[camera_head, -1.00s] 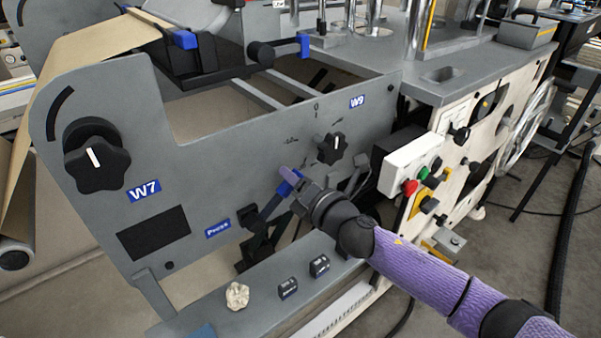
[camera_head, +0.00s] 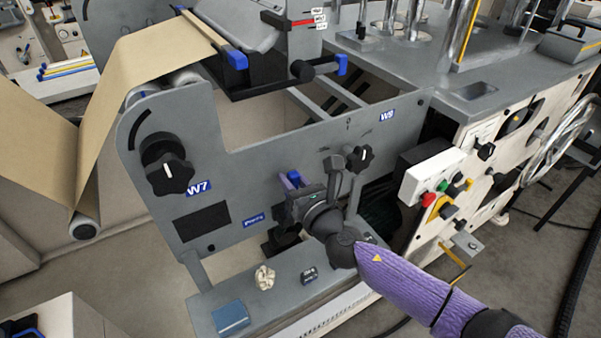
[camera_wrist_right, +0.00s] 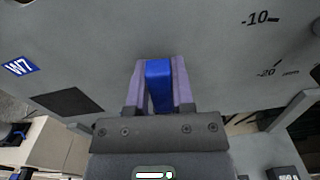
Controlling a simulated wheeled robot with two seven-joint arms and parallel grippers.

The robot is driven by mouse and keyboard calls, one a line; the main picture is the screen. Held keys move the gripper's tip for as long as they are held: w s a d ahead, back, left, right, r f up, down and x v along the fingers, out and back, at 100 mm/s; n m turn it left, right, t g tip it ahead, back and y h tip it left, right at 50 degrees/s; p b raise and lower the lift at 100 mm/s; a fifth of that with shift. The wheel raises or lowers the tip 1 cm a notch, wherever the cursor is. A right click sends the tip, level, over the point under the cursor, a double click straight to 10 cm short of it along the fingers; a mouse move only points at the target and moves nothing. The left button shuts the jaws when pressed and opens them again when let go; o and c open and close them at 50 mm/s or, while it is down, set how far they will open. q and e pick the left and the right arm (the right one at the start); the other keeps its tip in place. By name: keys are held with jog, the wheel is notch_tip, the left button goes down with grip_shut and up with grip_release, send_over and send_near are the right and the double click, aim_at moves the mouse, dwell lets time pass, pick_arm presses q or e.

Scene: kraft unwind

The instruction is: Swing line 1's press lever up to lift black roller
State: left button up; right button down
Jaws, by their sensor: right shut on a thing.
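Line 1's press lever shows as a blue handle (camera_head: 293,178) in front of the grey side panel, right of and above a small blue label (camera_head: 256,220). My right gripper (camera_head: 289,182) is shut on this handle. In the right wrist view the blue handle (camera_wrist_right: 158,85) stands between the two purple fingers (camera_wrist_right: 157,80), which touch its sides. The gripper hides most of the lever's lower part and its pivot. I cannot make out the black roller for certain. My left gripper is not in view.
A black star knob (camera_head: 359,158) is close to the right of my gripper. Another knob (camera_head: 167,168) is near the W7 label (camera_head: 198,188). A grey ledge (camera_head: 245,290) with small blocks lies below. A white button box (camera_head: 432,178) stands at right. Brown kraft web (camera_head: 150,55) runs at left.

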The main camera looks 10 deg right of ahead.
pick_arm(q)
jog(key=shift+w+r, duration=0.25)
pick_arm(e)
jog(key=shift+s+a+n, duration=0.15)
jog(key=shift+a+n, duration=0.15)
jog(key=shift+n, duration=0.1)
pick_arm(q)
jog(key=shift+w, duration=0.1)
pick_arm(e)
jog(key=shift+f, duration=0.1)
jog(key=shift+c, duration=2.4)
grip_release()
jog(key=shift+a, duration=0.1)
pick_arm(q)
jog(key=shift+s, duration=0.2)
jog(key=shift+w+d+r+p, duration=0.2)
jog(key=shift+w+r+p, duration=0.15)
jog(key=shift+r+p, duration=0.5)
pick_arm(e)
jog(key=v, duration=1)
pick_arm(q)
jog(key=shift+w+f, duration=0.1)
